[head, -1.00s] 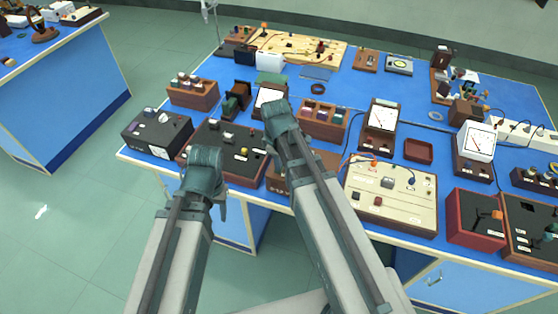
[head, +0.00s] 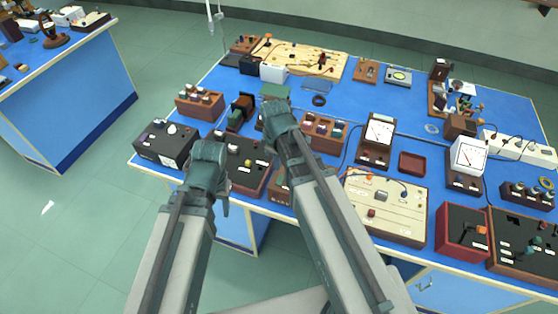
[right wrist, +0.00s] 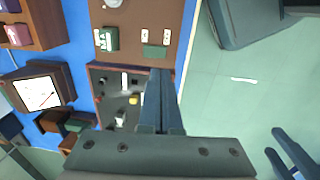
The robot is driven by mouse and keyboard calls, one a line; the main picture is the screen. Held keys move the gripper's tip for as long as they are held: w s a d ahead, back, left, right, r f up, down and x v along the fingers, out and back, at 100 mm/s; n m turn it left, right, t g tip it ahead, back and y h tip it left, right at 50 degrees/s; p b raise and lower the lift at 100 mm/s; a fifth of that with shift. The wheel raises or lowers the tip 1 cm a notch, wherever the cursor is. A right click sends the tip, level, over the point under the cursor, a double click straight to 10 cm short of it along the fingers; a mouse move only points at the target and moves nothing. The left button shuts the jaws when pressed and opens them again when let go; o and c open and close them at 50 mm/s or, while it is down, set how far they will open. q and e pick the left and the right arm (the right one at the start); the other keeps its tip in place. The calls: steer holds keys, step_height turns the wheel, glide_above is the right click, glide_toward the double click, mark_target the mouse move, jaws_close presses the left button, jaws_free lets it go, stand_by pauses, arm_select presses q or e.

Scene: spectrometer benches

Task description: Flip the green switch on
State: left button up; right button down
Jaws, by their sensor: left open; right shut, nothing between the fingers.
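In the right wrist view a brown panel (right wrist: 145,15) carries a green block with a white label (right wrist: 111,39) and a flat green piece (right wrist: 155,51); I cannot tell whether either is the green switch or its position. In the head view this brown box (head: 279,191) is mostly behind my right arm. My right gripper (right wrist: 160,76) is shut and empty, its fingers over the dark panel (right wrist: 105,85) near the brown panel's edge. In the head view its fingers are hidden. My left gripper (head: 222,192) is open at the bench's front edge; its fingers barely show.
The blue bench is crowded: a black box (head: 165,150) at left, a cream panel (head: 390,215) and a red box (head: 462,235) at right, meters behind. A dark panel at far right bears a small green part (head: 537,243). Open floor lies left.

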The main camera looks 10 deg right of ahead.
steer(key=r+p, duration=0.2)
steer(key=r, duration=0.1)
steer(key=r+p, duration=0.1)
steer(key=r, duration=0.1)
steer(key=shift+s+a+p, duration=0.15)
steer(key=shift+s+p, duration=0.15)
steer(key=shift+p, duration=0.1)
steer(key=shift+f, duration=0.1)
steer(key=shift+w, duration=0.1)
steer(key=shift+w+d+r+t, duration=0.2)
steer(key=shift+w+d+t, duration=0.15)
steer(key=shift+w, duration=0.25)
